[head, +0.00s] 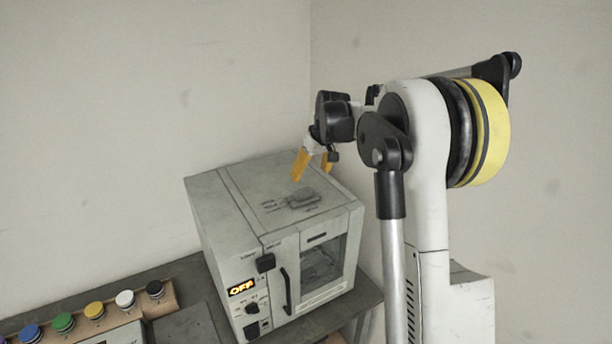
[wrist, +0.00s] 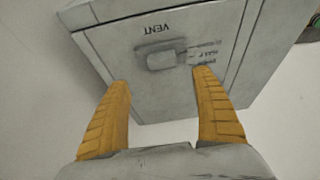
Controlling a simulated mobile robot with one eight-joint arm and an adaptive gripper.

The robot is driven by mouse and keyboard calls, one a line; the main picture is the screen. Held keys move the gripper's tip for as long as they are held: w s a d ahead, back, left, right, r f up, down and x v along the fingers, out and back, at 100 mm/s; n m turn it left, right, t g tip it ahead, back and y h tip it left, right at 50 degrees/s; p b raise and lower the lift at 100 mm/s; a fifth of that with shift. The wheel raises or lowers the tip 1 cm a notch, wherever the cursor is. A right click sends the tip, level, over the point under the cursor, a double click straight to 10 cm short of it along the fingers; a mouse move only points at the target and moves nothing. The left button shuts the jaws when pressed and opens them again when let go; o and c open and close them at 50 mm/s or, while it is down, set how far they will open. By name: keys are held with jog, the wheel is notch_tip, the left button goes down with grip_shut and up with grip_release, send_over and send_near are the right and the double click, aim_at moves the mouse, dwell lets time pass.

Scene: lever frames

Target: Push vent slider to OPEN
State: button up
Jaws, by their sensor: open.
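The vent slider (head: 305,197) is a grey raised piece on top of a pale grey box-shaped oven (head: 225,215). In the wrist view the slider (wrist: 160,57) lies below the upside-down word VENT, with small position labels (wrist: 206,53) to its right. The labels are too small to read surely, so I cannot tell its setting. My gripper (head: 312,174) is open and empty above the oven top, pointing down. In the wrist view its two orange fingers (wrist: 161,76) stand apart, with the slider seen beyond and between their tips. No contact shows.
The oven front has a lit OFF display (head: 241,287), knobs, a dark handle (head: 286,290) and a windowed door. A row of coloured round buttons (head: 64,322) lies on the dark bench at left.

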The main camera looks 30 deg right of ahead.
aim_at(304, 190)
jog(key=x, duration=0.5)
jog(key=p+x, duration=0.1)
jog(key=x, duration=0.4)
jog(key=shift+a+f, duration=0.2)
jog(key=c, duration=1.4)
jog(key=w+b, duration=0.2)
jog(key=w, duration=0.3)
jog(key=shift+a, duration=0.1)
jog(key=shift+c, duration=0.2)
jog(key=shift+w, duration=0.2)
jog(key=shift+r, duration=0.15)
jog(key=o, duration=1.4)
jog(key=shift+o, duration=0.2)
jog(key=shift+w, duration=0.15)
